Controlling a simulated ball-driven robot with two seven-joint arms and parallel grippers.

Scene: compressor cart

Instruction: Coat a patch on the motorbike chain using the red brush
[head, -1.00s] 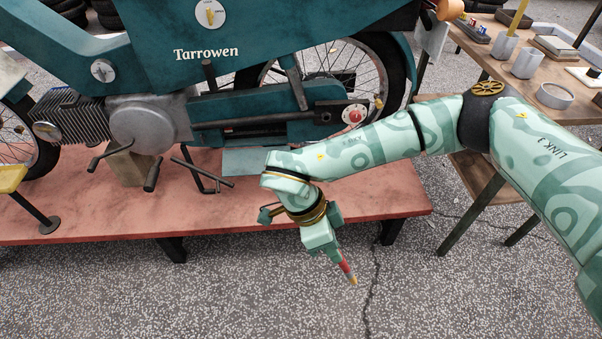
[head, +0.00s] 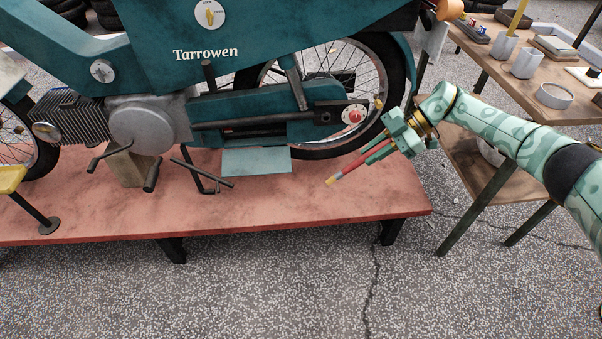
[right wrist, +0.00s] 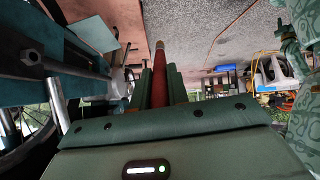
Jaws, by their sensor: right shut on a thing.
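The motorbike (head: 200,60) with teal bodywork lettered "Tarrowen" stands over a red platform. My right gripper (head: 374,153) is shut on the red brush (head: 348,171). It is right of and below the rear hub, above the platform's right end. The brush slants down-left to a yellowish tip, with clear space between it and the bike. In the right wrist view the brush (right wrist: 159,78) points away between the fingers. The chain lies low on the bike between engine and rear hub; I cannot make it out clearly beside the dark bar and teal cover. My left gripper is out of view.
The red platform (head: 320,200) has a teal plate (head: 256,161) and a dark stand bar (head: 200,172) above it. A wooden table (head: 500,60) with cups, a round dish and boxes stands at the right. Speckled ground in front is open.

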